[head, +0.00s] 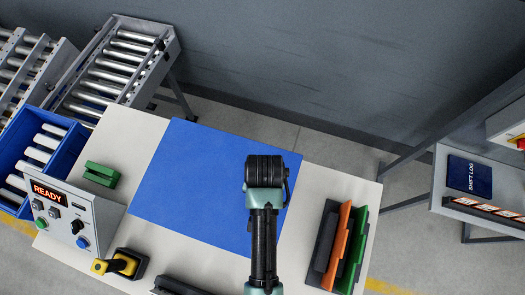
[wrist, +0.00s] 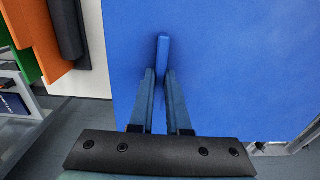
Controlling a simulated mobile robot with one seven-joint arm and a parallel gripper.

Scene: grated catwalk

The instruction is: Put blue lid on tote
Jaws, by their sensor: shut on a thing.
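The blue lid (head: 190,185) is a large flat blue panel over the pale workbench (head: 110,145). Its far edge overlaps the bench's back edge. In the wrist view the lid (wrist: 240,70) fills most of the picture, and floor shows past its near edge. My gripper (wrist: 161,78) is shut on the small upright blue handle (wrist: 163,52) of the lid. In the head view my arm hides the fingers and the handle.
A green block (head: 101,174), a yellow-black device (head: 120,264) and a rack of orange and green panels (head: 338,245) are on the bench. Roller conveyors (head: 120,65) stand behind the tote. A shelf (head: 480,195) is at right.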

